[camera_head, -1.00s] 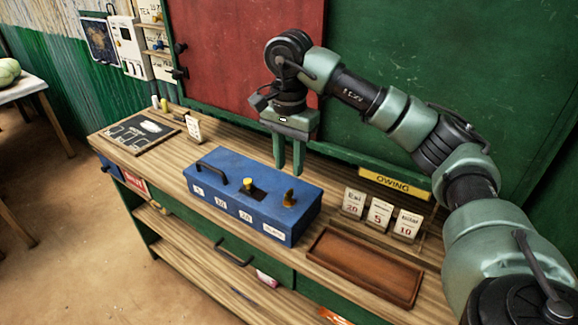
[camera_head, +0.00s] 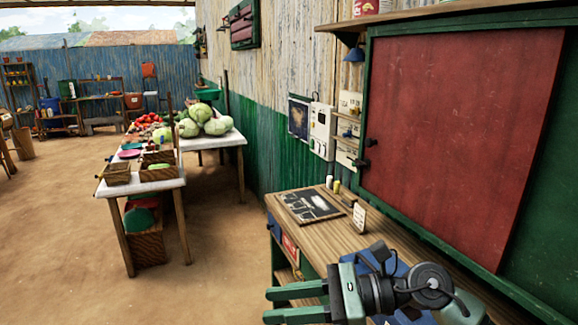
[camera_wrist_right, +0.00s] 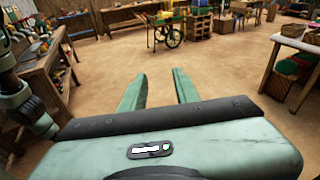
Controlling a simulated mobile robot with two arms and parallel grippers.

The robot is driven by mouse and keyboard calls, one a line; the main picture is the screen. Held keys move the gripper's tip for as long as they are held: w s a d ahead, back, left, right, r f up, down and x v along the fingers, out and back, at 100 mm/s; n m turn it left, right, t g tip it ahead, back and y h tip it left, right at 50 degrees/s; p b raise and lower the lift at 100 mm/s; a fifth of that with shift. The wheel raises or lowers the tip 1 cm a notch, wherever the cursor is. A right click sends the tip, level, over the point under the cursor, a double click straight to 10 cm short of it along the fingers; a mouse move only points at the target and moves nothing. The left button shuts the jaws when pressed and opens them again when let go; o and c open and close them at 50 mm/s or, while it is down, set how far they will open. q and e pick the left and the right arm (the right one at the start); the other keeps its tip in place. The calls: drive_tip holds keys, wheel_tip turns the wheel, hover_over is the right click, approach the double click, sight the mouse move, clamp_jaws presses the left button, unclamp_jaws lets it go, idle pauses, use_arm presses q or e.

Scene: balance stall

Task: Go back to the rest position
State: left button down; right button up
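My right gripper (camera_head: 268,305) is low in the head view, its two fingers pointing left, in front of the wooden counter (camera_head: 335,228). In the right wrist view the fingers of the gripper (camera_wrist_right: 159,75) stand apart with only the dirt floor beyond them, so it is open and empty. A blue box (camera_head: 398,268) on the counter is mostly hidden behind my right wrist. My left gripper is in neither view.
A table (camera_head: 160,186) with crates and cabbages (camera_head: 204,121) stands left of the counter. A dark tray (camera_head: 312,206) and a small white card (camera_head: 359,217) are on the counter. Open dirt floor (camera_head: 60,220) lies at the left.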

wheel_tip(320, 180, up, 6)
drive_tip(key=w+m+t+y, duration=0.1)
drive_tip(key=m+t+y, duration=0.45)
drive_tip(key=m, duration=0.45)
drive_tip(key=w+d+m+t+h, duration=0.4)
drive_tip(key=d+m+t+h, duration=0.2)
drive_tip(key=m+t, duration=0.65)
drive_tip(key=s+d+f+m+g+h, duration=0.1)
drive_tip(key=d+f+m+g+h, duration=0.1)
drive_tip(key=d+f+m+h, duration=0.65)
drive_tip(key=s+d+f+m+g+h, duration=0.1)
drive_tip(key=d+f+m+h, duration=0.4)
drive_tip(key=f+m, duration=0.65)
drive_tip(key=s+d+f+m+g+h, duration=0.1)
drive_tip(key=s+f+m+g, duration=0.6)
drive_tip(key=s, duration=0.5)
drive_tip(key=s+d+f+m+g+h, duration=0.1)
drive_tip(key=s+f+m+g, duration=0.3)
drive_tip(key=s+f, duration=0.75)
wheel_tip(320, 180, down, 24)
drive_tip(key=s+f+n+g, duration=0.1)
drive_tip(key=s+n+g, duration=0.1)
drive_tip(key=s+g, duration=0.1)
drive_tip(key=s+d+f, duration=0.3)
drive_tip(key=s+f, duration=1.2)
drive_tip(key=s, duration=0.1)
drive_tip(key=shift+s+f+g, duration=0.15)
drive_tip(key=shift+f+g, duration=0.1)
drive_tip(key=shift+g, duration=0.15)
